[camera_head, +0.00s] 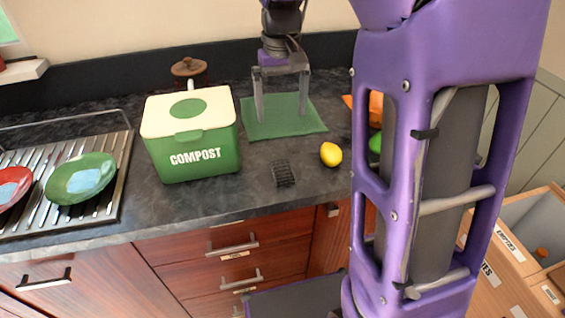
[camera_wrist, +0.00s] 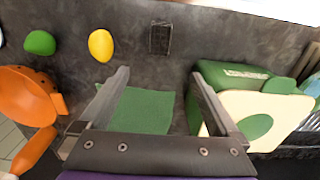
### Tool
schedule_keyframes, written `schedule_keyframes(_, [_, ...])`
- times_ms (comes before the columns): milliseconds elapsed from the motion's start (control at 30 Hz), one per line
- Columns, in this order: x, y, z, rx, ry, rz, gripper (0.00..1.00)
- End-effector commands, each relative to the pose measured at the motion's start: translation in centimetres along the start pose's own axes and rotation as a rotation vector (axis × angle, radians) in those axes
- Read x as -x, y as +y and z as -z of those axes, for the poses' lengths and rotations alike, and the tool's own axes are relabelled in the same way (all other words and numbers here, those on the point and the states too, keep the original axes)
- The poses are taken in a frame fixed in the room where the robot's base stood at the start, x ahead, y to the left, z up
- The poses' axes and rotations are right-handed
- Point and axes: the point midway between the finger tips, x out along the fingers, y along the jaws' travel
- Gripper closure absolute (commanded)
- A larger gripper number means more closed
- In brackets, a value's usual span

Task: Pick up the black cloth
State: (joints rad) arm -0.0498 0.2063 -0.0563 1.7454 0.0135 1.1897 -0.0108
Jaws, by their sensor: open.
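A small dark, grid-patterned rectangle (camera_head: 284,174) lies flat on the counter, in front of the green cloth; it is the only small black flat thing I see, and I cannot tell if it is cloth. It also shows in the wrist view (camera_wrist: 160,38), beyond my fingertips. A green cloth (camera_head: 308,122) lies spread flat at the back of the counter, and it shows between my fingers in the wrist view (camera_wrist: 145,110). My gripper (camera_head: 282,118) is open and empty over the green cloth, pointing down. Its fingers also show in the wrist view (camera_wrist: 159,73).
A green and white compost bin (camera_head: 195,150) stands left of the cloth. A lemon (camera_head: 331,154) and a green fruit (camera_head: 375,143) lie to the right, near an orange object (camera_head: 375,108). A drying rack (camera_head: 110,200) with plates is at far left. Counter around the dark rectangle is clear.

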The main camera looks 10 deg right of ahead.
Motion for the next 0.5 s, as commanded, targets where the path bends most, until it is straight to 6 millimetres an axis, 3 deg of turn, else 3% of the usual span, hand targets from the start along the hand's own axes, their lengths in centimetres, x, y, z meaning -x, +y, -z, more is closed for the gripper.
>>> schedule_keyframes(500, [-10.3, 0.0, -0.2, 0.0, -0.005, -0.001, 0.03])
